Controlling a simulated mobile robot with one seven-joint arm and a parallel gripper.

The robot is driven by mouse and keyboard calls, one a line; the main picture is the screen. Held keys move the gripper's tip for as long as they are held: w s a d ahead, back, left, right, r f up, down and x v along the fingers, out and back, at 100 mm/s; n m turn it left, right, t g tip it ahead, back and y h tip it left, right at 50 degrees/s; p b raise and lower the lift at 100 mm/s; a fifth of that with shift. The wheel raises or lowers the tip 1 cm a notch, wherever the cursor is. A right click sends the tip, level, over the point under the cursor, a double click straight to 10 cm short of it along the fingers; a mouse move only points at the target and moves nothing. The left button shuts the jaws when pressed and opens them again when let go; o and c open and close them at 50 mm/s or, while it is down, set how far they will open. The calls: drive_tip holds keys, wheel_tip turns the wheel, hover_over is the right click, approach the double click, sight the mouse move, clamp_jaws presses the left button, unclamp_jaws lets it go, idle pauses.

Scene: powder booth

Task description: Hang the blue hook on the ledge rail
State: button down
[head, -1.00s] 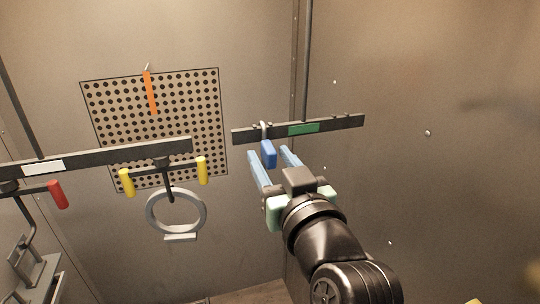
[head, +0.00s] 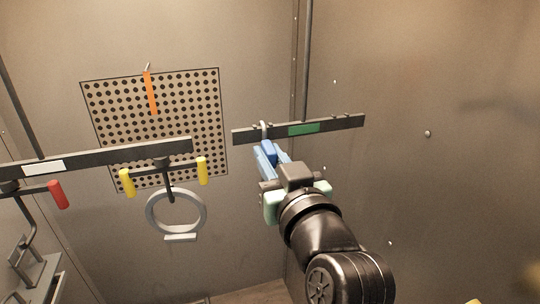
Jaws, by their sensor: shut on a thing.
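The blue hook (head: 268,149) has a blue grip and a pale curved metal top (head: 263,129). The curved top is at the dark rail with a green label (head: 347,122), near its left end, and the blue grip is below the rail. The fingers hide part of the grip. I cannot tell whether the rail bears the hook's weight.
Left is another dark rail (head: 100,154) with a white label, carrying yellow-handled (head: 202,170) and red-handled (head: 58,194) hangers and a grey ring (head: 150,222). An orange-handled tool (head: 151,93) hangs on the perforated panel (head: 190,100). The right wall is clear.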

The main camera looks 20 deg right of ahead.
sight(266, 129)
drive_tip(key=shift+s+r+p, duration=0.2)
drive_tip(key=shift+r+p, duration=1.25)
drive_tip(key=shift+r, duration=0.45)
drive_tip(key=s, duration=0.9)
